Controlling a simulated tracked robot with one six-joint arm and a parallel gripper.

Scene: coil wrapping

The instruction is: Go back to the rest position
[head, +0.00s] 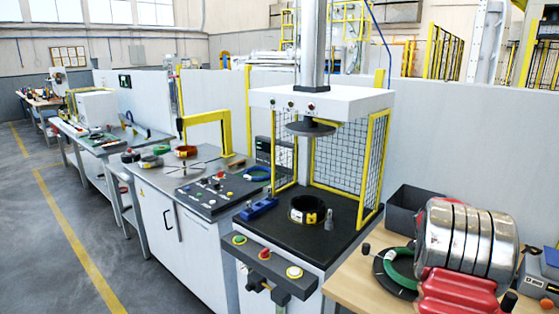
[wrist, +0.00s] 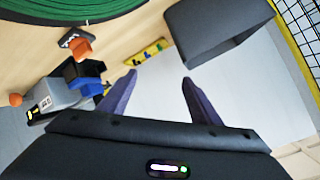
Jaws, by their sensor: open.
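My gripper (wrist: 160,82) shows in the wrist view with its two purple fingers spread apart. It is open and nothing is between the fingers. It hangs over a pale surface, with a dark open box (wrist: 215,35) ahead to the right and a tool with blue and orange parts (wrist: 70,85) to the left. I cannot see my gripper in the head view. A press (head: 320,100) with a yellow mesh guard stands in the middle of the head view. A black coil with a yellow label (head: 307,210) lies on its dark bed.
A wooden bench (head: 350,285) at the right holds a shiny wrapped roll unit (head: 467,238), a green coil (head: 396,268) and a dark bin (head: 413,208). A grey cabinet table (head: 160,210) stands left of the press. The floor aisle (head: 45,240) at the left is clear.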

